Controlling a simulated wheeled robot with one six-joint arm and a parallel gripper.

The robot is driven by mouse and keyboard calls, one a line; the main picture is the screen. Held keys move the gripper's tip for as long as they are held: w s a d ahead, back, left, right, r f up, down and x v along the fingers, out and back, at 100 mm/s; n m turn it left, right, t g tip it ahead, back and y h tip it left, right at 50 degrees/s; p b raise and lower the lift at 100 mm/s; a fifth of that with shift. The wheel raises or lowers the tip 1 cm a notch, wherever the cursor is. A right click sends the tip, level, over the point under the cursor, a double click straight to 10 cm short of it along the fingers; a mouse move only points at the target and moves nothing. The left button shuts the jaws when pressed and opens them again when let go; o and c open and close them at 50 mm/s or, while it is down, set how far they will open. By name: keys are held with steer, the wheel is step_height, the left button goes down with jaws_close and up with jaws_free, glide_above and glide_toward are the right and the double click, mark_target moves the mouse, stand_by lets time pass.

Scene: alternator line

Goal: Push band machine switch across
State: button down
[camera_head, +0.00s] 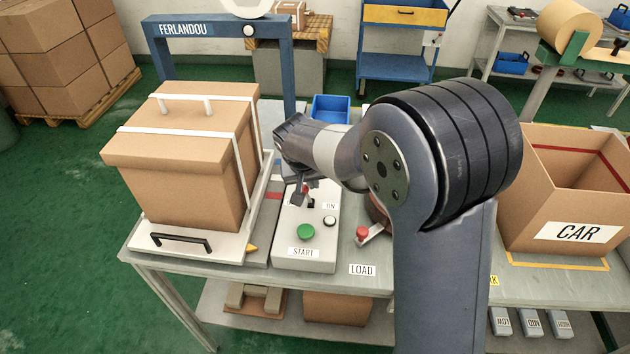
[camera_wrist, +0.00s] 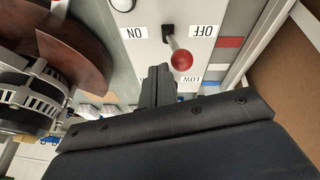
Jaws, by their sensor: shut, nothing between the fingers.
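The band machine switch is a lever with a red ball (camera_wrist: 182,60) on the grey control box (camera_head: 291,254). In the wrist view, where the labels appear upside down, the lever slants from its black base toward the OFF side on the right; ON is on the left. My gripper (camera_wrist: 160,70) is shut and empty, its fingertips just left of the ball, on the ON side. I cannot tell whether they touch. In the head view my gripper (camera_head: 300,192) is over the upper part of the control box and hides most of the lever.
A green START button (camera_head: 306,232) is on the box's near part. A red-knobbed lever (camera_head: 362,233) is to its right.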

steer(key=shift+r, duration=0.15)
steer(key=shift+r+p, duration=0.4)
steer(key=shift+r, duration=0.25)
steer(key=shift+r, duration=0.1)
steer(key=d+v, duration=0.2)
steer(key=v, duration=0.9)
steer(key=shift+d+r+b, duration=0.3)
steer(key=shift+d+r, duration=0.05)
steer(key=shift+r, duration=0.3)
steer(key=shift+w+f, duration=0.1)
